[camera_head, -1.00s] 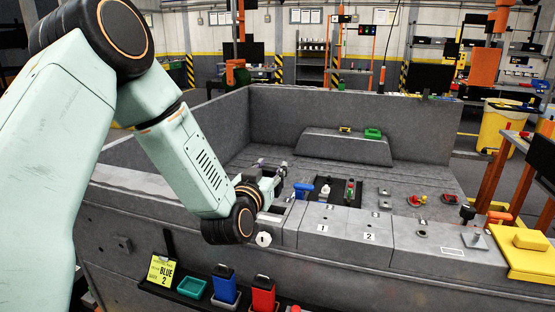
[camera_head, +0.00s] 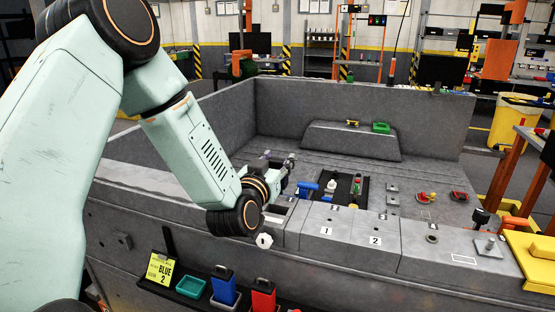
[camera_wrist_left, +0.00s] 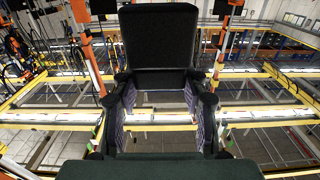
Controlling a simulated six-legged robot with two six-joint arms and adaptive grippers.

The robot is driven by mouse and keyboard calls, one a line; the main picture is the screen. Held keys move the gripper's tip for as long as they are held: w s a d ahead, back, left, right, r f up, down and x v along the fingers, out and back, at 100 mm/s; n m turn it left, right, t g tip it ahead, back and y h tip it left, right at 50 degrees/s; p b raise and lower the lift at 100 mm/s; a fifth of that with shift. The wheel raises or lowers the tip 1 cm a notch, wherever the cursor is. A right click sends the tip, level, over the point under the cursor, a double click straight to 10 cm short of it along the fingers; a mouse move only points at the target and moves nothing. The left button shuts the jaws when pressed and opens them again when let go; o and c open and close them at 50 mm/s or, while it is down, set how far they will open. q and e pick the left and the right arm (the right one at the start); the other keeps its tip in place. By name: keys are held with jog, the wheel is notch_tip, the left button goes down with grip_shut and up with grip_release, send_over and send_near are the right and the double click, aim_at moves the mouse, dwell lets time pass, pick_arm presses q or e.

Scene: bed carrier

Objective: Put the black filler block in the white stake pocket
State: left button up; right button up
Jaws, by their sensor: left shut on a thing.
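In the head view the block is hard to make out against the gripper. A white patch (camera_head: 272,218) on the wall top, partly behind my wrist, seems to mark the white stake pocket; its opening is not clearly seen.
Wall-top plates labelled 1 (camera_head: 326,231) and 2 (camera_head: 375,240) are right of the gripper. A black tray (camera_head: 345,188) with small items lies inside the bed.

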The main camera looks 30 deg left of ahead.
pick_arm(q)
jog(key=shift+w+a+f+b, duration=0.15)
jog(key=shift+f+b, duration=0.35)
jog(key=shift+f, duration=0.3)
jog(key=shift+s+d+f+b, duration=0.15)
jog(key=shift+s+f+b, duration=0.05)
jog(key=shift+f+b, duration=0.3)
jog(key=shift+s+d+f+b, duration=0.15)
jog(key=shift+f+b, duration=0.35)
jog(key=shift+w+a+f+b, duration=0.1)
jog(key=shift+f+b, duration=0.5)
jog(key=shift+f, duration=0.25)
jog(key=shift+w+a+f, duration=0.1)
jog(key=shift+w+f, duration=0.15)
jog(key=shift+f, duration=0.2)
jog(key=shift+s+r, duration=0.3)
jog(key=shift+w+f, duration=0.2)
jog(key=shift+w, duration=0.2)
jog(key=shift+s+r, duration=0.15)
jog(key=shift+s, duration=0.05)
jog(key=shift+w, duration=0.1)
